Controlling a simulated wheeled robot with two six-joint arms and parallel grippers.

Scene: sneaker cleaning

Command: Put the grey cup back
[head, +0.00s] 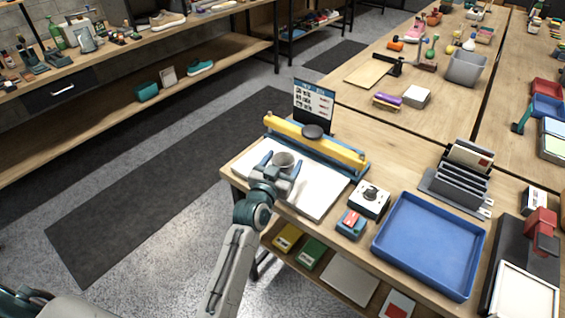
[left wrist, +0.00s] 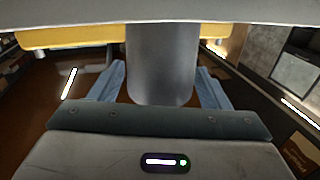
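The grey cup (head: 283,161) is at the left end of the near workbench, over a white board (head: 318,190). My left gripper (head: 280,169) has one finger on each side of it. In the left wrist view the cup (left wrist: 161,62) fills the gap between the two blue fingertips, which appear to touch its sides. The cup looks upright. I cannot tell whether it rests on the board or hangs just above it. My right gripper is not in view.
A yellow bar (head: 345,153) with a dark round knob runs behind the board, before an upright sign (head: 314,100). To the right are a white box (head: 369,198), a red-and-blue block (head: 351,222), an empty blue tray (head: 428,246) and a slotted rack (head: 460,183).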

